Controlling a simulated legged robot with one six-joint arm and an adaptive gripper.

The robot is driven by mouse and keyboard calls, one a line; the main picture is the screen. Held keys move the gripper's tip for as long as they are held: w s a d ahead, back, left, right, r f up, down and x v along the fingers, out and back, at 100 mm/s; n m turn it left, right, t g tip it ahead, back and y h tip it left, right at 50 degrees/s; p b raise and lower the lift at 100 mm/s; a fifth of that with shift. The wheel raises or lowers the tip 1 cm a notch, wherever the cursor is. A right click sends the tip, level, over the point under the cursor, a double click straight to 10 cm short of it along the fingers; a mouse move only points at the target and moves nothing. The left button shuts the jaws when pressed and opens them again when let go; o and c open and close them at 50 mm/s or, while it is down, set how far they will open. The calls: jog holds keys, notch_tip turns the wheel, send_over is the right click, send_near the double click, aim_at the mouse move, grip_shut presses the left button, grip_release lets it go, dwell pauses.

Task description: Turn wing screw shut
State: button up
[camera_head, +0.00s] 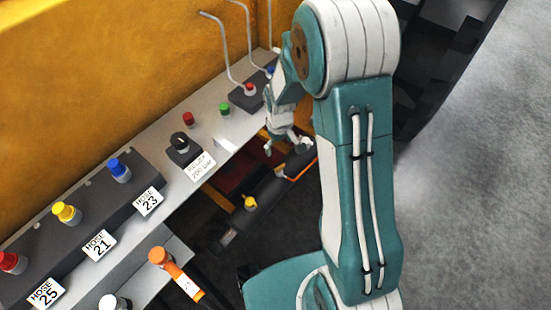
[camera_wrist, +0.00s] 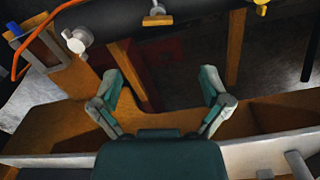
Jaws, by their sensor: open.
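My gripper (camera_head: 287,146) hangs above the gap beside the grey shelf, fingers spread and empty. In the wrist view my gripper (camera_wrist: 160,88) shows two separate fingers with nothing between them. Beyond the fingertips, a dark pipe carries a white winged knob (camera_wrist: 77,40) at upper left. A tan winged piece on a pale stem (camera_wrist: 157,18) is at top centre, and a yellow winged piece (camera_wrist: 262,4) is cut off at top right. I cannot tell which is the wing screw. The head view shows a yellow knob (camera_head: 250,203) on the dark pipe. My fingers touch none of these.
The grey shelf (camera_head: 225,150) holds red, green, blue and yellow knobs, a black dial (camera_head: 180,142) and bent rods. Hose labels mark the dark block. An orange-handled lever (camera_head: 160,256) is lower left. An orange cable (camera_wrist: 30,40) and wooden bracket are near the white knob.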

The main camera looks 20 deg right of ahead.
aim_at(280, 166)
notch_tip(280, 166, down, 10)
jog(key=shift+f, duration=0.25)
jog(key=shift+d+f, duration=0.2)
jog(key=shift+f, duration=0.15)
jog(key=c, duration=1.2)
